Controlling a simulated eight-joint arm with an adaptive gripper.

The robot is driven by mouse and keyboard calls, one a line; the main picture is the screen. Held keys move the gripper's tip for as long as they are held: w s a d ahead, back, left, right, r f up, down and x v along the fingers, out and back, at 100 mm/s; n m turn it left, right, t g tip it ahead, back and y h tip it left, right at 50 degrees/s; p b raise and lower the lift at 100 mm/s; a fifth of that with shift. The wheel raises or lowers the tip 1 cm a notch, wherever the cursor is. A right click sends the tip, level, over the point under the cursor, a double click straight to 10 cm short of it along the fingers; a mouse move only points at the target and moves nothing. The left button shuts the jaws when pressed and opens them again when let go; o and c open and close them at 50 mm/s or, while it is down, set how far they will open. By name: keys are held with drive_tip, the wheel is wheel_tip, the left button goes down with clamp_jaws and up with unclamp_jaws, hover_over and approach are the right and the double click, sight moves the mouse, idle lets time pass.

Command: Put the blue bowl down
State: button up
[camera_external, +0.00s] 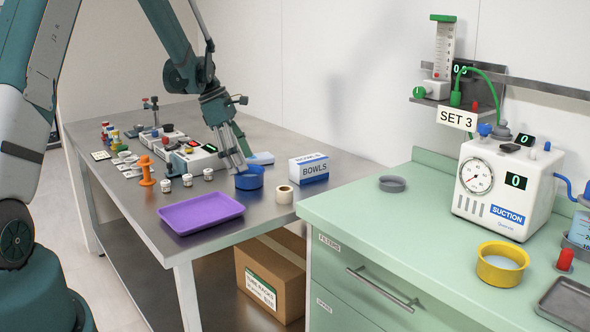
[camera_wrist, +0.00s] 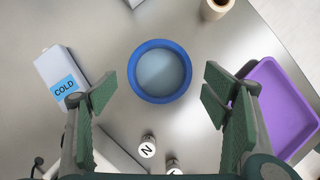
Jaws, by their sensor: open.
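In the wrist view the blue bowl (camera_wrist: 160,71) shows from above, with a paler blue-grey inside. My gripper (camera_external: 243,170) is at the bowl in the external view. In the wrist view my gripper (camera_wrist: 160,92) is open, with its green-padded fingers wide apart on the left and right. The bowl lies between and a little beyond the fingertips, with a gap on each side. No finger visibly touches it.
A white pack marked COLD (camera_wrist: 62,76) lies to the left in the wrist view. The green counter (camera_external: 427,247) stands at right.

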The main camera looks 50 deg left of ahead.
drive_tip(key=v, duration=0.7)
drive_tip(key=shift+p, duration=0.3)
drive_tip(key=shift+d, duration=0.1)
idle(0.5)
drive_tip(key=s+d+r+m+y, duration=0.1)
drive_tip(key=s+d+r+m, duration=0.1)
drive_tip(key=d+r+m, duration=0.5)
drive_tip(key=s+d+r+m, duration=0.15)
drive_tip(key=d+r, duration=0.25)
drive_tip(key=d, duration=0.7)
drive_tip(key=s+d+r+m+y, duration=0.1)
drive_tip(key=s+d+r+m, duration=0.2)
drive_tip(key=d+r, duration=0.45)
drive_tip(key=s+d+m+t+y, duration=0.1)
drive_tip(key=s+d+m+t, duration=0.3)
drive_tip(key=s+d+m, duration=1.1)
drive_tip(key=s+d, duration=0.4)
drive_tip(key=d, duration=0.1)
drive_tip(key=shift+s+d+f, duration=0.25)
drive_tip(key=shift+s+d, duration=0.05)
drive_tip(key=shift+s, duration=0.05)
